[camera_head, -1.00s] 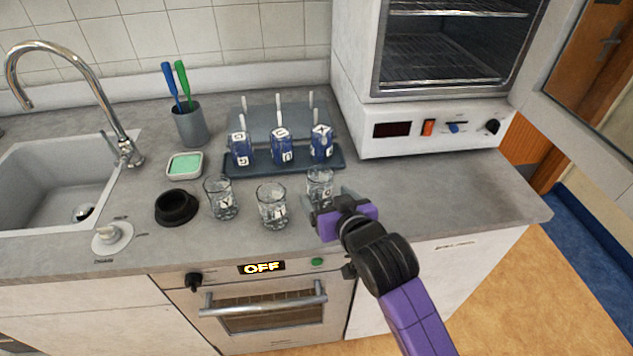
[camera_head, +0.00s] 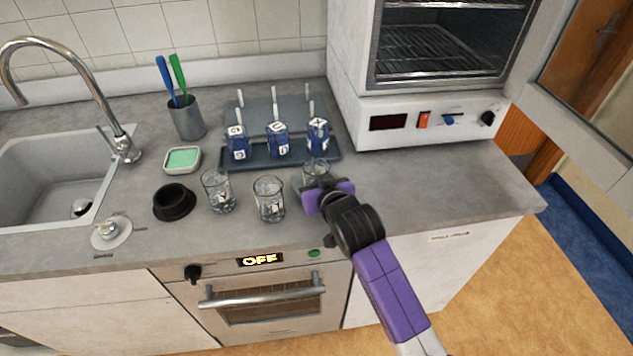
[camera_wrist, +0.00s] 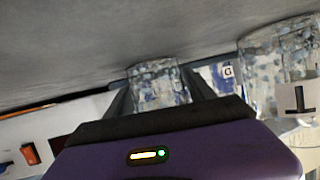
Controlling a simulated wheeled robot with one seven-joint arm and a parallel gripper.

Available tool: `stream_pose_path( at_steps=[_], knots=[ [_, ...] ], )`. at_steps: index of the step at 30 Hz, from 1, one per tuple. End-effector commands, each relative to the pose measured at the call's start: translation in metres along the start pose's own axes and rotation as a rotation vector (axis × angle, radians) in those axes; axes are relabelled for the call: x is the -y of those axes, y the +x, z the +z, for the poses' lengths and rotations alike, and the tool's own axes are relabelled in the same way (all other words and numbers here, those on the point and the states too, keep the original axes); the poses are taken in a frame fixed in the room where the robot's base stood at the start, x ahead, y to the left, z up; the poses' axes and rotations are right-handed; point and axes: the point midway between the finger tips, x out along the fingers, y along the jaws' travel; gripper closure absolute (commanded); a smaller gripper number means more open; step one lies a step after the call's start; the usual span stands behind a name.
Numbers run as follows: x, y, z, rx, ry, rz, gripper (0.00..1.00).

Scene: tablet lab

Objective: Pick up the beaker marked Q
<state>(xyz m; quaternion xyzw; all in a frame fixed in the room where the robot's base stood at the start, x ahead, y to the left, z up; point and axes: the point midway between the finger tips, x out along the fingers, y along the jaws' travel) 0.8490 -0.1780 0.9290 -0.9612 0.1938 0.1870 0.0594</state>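Three clear glass beakers stand in a row on the grey counter. The left beaker (camera_head: 218,192) and the middle beaker (camera_head: 269,200) carry dark letters on white labels. The right beaker (camera_head: 316,171) is partly hidden behind my gripper (camera_head: 316,184), and its letter cannot be read now. In the wrist view, that beaker (camera_wrist: 155,85) appears between the two fingers of my gripper (camera_wrist: 160,90), which are apart on either side of it. Whether they touch the glass is unclear. The middle beaker (camera_wrist: 270,65) shows at the right of the wrist view.
A dark rack (camera_head: 262,160) with several blue labelled containers stands behind the beakers. A black ring-shaped holder (camera_head: 174,202) and a green sponge dish (camera_head: 182,160) lie to the left, by the sink (camera_head: 45,180). A white oven (camera_head: 425,125) stands at back right. The counter's right end is clear.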

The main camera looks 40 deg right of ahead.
Motion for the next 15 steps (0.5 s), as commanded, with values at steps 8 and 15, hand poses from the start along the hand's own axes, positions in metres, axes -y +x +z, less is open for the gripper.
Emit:
stream_pose_path(
  at_steps=[8, 15],
  knots=[
    [0.0001, -0.0003, -0.0003, -0.001, 0.0, 0.0, 0.89],
    [0.0002, -0.0007, -0.0014, -0.001, 0.0, 0.0, 0.89]
  ],
)
